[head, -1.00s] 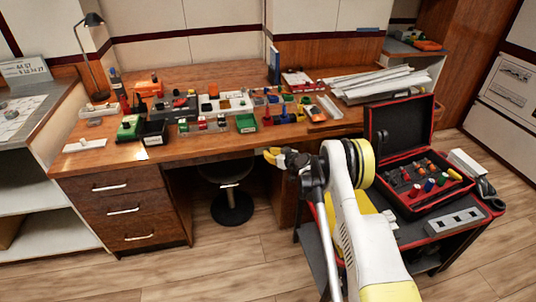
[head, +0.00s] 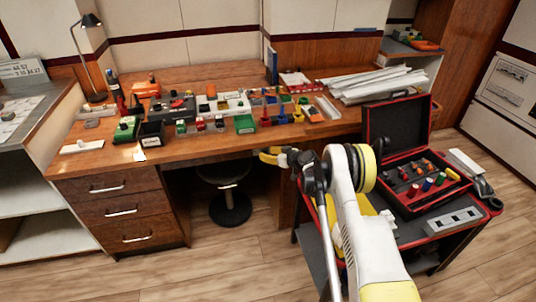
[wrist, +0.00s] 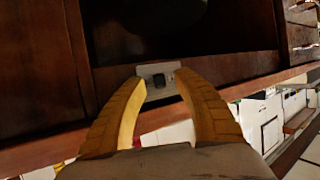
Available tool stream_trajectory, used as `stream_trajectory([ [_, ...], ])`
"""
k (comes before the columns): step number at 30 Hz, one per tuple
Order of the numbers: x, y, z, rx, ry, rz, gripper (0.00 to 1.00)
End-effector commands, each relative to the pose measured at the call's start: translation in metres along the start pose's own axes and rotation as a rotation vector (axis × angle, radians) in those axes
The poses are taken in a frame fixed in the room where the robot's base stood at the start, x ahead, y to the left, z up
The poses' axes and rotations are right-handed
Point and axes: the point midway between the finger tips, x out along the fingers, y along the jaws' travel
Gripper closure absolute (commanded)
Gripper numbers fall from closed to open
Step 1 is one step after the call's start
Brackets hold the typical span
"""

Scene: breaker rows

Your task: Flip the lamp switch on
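A light grey plate with a dark rocker switch (wrist: 158,82) is fixed to a dark wood face in the wrist view. My gripper (wrist: 163,76) has its two yellow fingers apart, with the plate showing between the tips. I cannot tell whether the tips touch it. In the head view my gripper (head: 268,155) is at the desk's front edge, and no switch shows there. The desk lamp (head: 90,20) stands at the back left of the desk; I cannot tell whether it is lit.
The wooden desk (head: 215,152) carries several small coloured parts and boxes. A white plate (head: 83,146) lies at its left front. A stool (head: 230,205) stands under the desk. A cart with an open red-trimmed case (head: 425,180) is at the right. Floor is clear at the left front.

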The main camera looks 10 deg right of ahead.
Motion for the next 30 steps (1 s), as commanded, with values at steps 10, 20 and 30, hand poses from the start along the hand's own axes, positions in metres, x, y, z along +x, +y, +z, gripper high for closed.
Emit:
stream_trajectory([
  [10, -0.015, 0.001, -0.001, 0.001, 0.0, 0.001, 0.64],
  [20, -0.087, 0.001, -0.001, 0.002, 0.001, 0.002, 0.64],
  [30, -0.12, 0.0, 0.0, 0.0, 0.0, 0.0, 0.64],
])
